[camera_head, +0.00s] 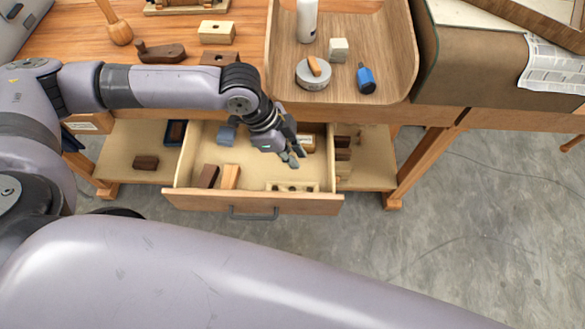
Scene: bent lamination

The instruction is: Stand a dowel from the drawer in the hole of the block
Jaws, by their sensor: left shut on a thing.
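The drawer (190,194) stands open below the bench. My left gripper (291,158) is over the right part of the drawer, pointing down and to the right. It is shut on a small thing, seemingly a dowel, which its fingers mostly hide. Just below it in the picture, a pale rack with several dark holes (293,187) lies at the drawer's front. A pale yellow block (217,32) with a small dark hole in its top sits on the bench, up and left of the gripper. My right gripper is out of view.
The drawer also holds a dark brown piece (208,176), a lighter wooden piece (230,176) and a blue-grey piece (227,134). A wooden tray (404,60) on the bench carries a white bottle (307,20), a round tin (313,77) and a blue bottle (366,79).

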